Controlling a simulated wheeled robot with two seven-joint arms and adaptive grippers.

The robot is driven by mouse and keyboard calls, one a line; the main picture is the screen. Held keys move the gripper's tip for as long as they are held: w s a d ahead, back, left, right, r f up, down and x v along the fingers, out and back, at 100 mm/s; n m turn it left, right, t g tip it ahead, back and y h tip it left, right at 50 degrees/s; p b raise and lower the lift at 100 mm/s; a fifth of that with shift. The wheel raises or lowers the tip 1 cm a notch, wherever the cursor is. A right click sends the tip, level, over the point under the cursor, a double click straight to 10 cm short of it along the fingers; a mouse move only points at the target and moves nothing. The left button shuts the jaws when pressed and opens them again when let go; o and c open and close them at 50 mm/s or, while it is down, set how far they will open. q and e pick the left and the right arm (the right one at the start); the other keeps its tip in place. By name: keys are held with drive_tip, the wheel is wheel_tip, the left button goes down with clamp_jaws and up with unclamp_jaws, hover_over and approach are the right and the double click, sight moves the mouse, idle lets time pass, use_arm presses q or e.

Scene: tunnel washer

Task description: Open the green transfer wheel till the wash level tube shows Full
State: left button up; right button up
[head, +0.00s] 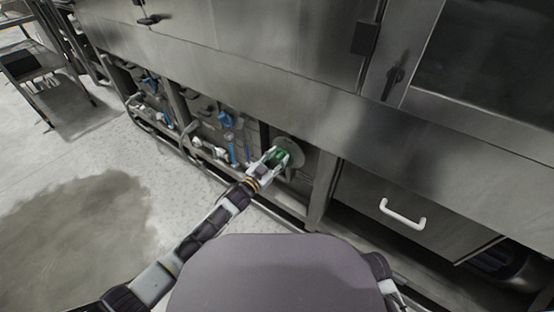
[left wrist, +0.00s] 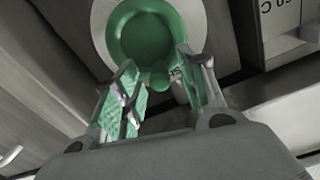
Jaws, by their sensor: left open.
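The green transfer wheel (left wrist: 150,38) sits in front of a pale round plate in the left wrist view. In the head view the round plate (head: 291,150) shows low on the machine's front, with a little green at the gripper. My left gripper (head: 277,157) reaches to the wheel with its fingers apart. In the left wrist view the left gripper (left wrist: 160,90) is open, with a finger on each side of the wheel's lower edge. I cannot tell whether the fingers touch it. The wash level tube cannot be made out. My right gripper does not show.
The steel machine (head: 270,60) runs across the view. Pipes with blue valve handles (head: 226,118) sit in the open bay left of the wheel. A drawer with a white handle (head: 402,214) is to the right. A dark wet patch (head: 85,235) lies on the open floor.

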use_arm(q)
clamp_jaws()
drive_tip(key=shift+m, duration=0.3)
